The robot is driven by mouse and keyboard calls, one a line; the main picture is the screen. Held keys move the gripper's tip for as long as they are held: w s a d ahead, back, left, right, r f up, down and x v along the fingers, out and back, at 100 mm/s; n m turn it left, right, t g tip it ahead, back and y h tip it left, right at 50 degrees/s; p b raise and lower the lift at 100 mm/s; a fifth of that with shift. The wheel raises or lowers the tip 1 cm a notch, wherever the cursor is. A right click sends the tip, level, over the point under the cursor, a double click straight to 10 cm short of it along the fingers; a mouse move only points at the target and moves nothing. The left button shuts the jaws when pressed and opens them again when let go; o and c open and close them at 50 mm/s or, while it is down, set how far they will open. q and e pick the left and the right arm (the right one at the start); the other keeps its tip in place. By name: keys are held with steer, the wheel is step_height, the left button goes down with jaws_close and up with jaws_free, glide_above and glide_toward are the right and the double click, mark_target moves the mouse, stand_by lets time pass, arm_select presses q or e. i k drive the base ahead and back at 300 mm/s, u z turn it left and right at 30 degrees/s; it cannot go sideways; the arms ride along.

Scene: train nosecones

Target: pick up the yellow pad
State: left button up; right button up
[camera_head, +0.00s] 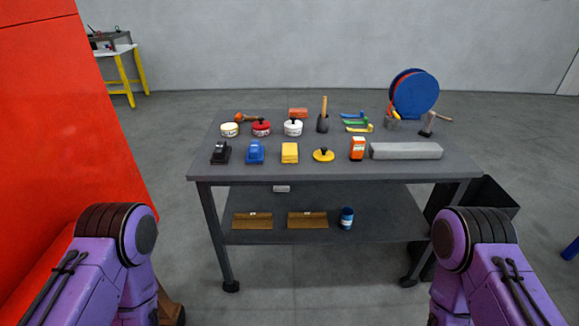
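A yellow block-shaped item (290,153) sits on the front row of the grey table (340,172), right of a blue block-shaped item (255,152). Just to its right lies a flat round yellow disc (323,156) with a dark knob on top. I cannot tell for sure which of these two is the yellow pad. Both rest on the tabletop and nothing covers them. My purple arms show at the bottom left and bottom right, well short of the table. Neither gripper is in view.
An orange box (357,148) and a long grey block (405,150) stand further right. Behind are tubs, a mallet (323,122) and a blue disc (414,94). The lower shelf (380,228) holds brown pieces and a blue jar. A red panel (60,120) stands at left.

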mark_target(290, 154)
steer(key=z, duration=0.75)
steer(key=i, duration=1.05)
steer(key=u, duration=0.1)
